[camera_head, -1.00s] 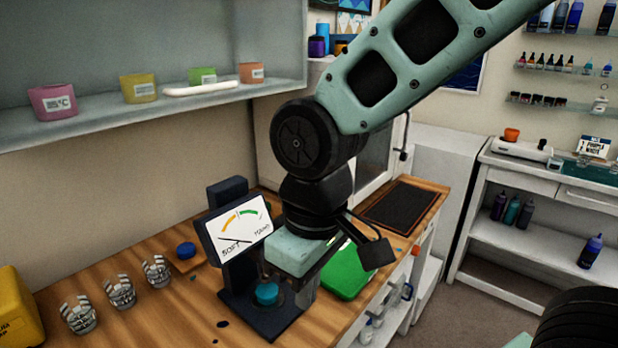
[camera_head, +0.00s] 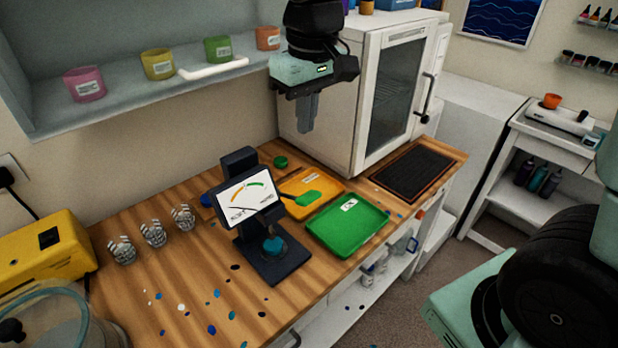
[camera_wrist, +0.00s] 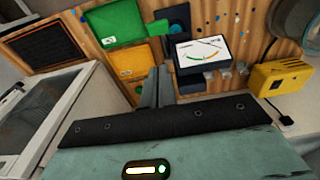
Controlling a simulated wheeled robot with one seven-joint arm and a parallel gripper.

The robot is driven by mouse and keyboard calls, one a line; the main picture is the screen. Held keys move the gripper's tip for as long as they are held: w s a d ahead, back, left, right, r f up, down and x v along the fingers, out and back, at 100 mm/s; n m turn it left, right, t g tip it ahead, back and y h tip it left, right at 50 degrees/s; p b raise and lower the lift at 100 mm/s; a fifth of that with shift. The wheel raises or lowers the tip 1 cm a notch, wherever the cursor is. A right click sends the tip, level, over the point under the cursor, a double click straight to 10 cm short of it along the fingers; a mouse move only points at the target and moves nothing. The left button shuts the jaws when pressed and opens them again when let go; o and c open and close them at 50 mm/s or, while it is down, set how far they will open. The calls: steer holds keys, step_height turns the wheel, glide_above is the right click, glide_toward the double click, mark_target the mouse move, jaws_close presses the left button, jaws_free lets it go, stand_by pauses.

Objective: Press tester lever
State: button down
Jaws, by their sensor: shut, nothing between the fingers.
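The tester (camera_head: 240,205) is a dark blue stand on the wooden bench with a tilted white gauge (camera_head: 246,197) at its front. Its thin needle rests towards the left, soft end. A teal disc (camera_head: 274,245) sits on its base. A green paddle-shaped piece (camera_head: 308,198) shows to the tester's right, above the orange tray; I cannot tell whether it is the lever. My gripper (camera_head: 306,128) is shut and empty, raised above the back of the bench, up and right of the tester and apart from it. In the wrist view my fingers (camera_wrist: 157,75) point towards the bench between tester and orange tray.
The orange tray (camera_head: 329,185) and the green tray (camera_head: 349,231) lie right of the tester. A white oven-like cabinet (camera_head: 347,105) stands close behind and right of my gripper. The shelf (camera_head: 130,98) holds coloured cups. Coloured drops dot the front bench.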

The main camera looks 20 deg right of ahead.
steer(key=p, duration=0.3)
glide_above(307, 195)
steer(key=w, duration=0.1)
step_height(307, 195, down, 9)
steer(key=shift+a+f, duration=0.15)
steer(key=f, duration=0.1)
steer(key=s+f, duration=0.1)
steer(key=f, duration=0.1)
steer(key=shift+s+d+f+p, duration=0.1)
steer(key=shift+d+p, duration=0.1)
steer(key=shift+p, duration=0.2)
steer(key=shift+s+f, duration=0.1)
steer(key=shift+f, duration=0.45)
